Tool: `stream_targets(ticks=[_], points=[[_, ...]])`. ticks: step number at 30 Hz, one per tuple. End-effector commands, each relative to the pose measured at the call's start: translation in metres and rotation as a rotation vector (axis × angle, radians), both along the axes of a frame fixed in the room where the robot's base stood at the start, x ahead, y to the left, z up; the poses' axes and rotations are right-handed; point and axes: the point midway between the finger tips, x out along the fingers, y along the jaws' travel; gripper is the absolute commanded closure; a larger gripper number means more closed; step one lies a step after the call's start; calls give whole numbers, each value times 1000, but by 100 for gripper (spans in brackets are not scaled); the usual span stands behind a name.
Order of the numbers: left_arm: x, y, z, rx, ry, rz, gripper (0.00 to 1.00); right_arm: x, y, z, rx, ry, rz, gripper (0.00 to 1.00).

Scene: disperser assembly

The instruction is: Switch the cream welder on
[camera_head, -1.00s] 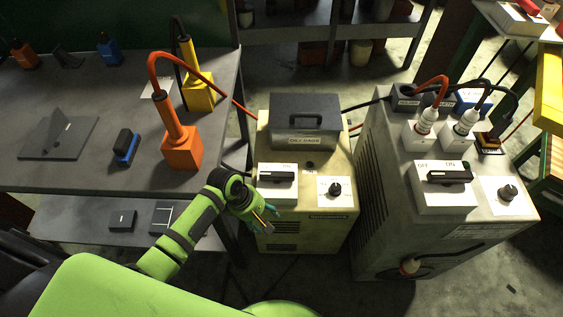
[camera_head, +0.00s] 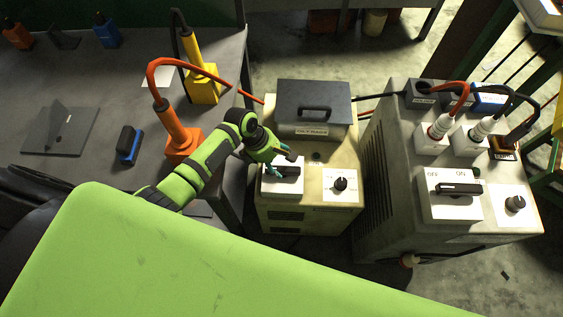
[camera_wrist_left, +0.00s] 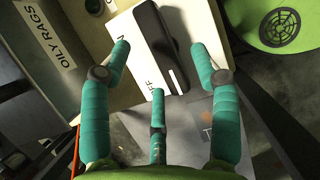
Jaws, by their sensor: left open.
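The cream welder (camera_head: 269,216) stands in the middle of the head view. Its white switch plate (camera_head: 271,189) carries a black lever (camera_head: 290,172), partly hidden by my left gripper (camera_head: 284,160). In the left wrist view the lever (camera_wrist_left: 152,38) lies between the spread teal fingers of my left gripper (camera_wrist_left: 158,55). The fingers are open, with nothing gripped. Letters reading "FF" show beside the lever's near end. I cannot tell whether a finger touches the lever. My right gripper is not in view.
A black box (camera_head: 313,101) labelled oily rags sits on the cream welder, and a dial (camera_head: 340,184) is right of the switch. A grey welder (camera_head: 385,190) with plugged cables stands to the right. The table (camera_head: 60,170) at left holds an orange device (camera_head: 183,143) and a yellow one (camera_head: 203,85).

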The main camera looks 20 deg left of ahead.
Motion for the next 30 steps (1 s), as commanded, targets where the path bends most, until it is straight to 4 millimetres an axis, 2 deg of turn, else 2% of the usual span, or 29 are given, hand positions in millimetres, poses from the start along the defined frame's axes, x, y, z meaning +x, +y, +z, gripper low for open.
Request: stream_targets(ticks=[1,6,16,17,18,20,21,30], points=[[1,-3,-8,0,0,0,38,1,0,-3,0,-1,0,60],[3,-9,-23,0,-2,-1,38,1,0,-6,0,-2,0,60],[4,-10,-26,1,-4,-2,38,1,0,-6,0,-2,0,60],[4,-10,-26,1,-4,-2,50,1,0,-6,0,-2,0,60],[4,-10,-26,1,-4,-2,66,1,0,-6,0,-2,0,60],[4,-10,-26,1,-3,-2,90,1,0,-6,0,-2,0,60],[4,-10,-26,1,-3,-2,94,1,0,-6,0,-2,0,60],[4,-10,-26,1,-2,-16,95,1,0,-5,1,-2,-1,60]])
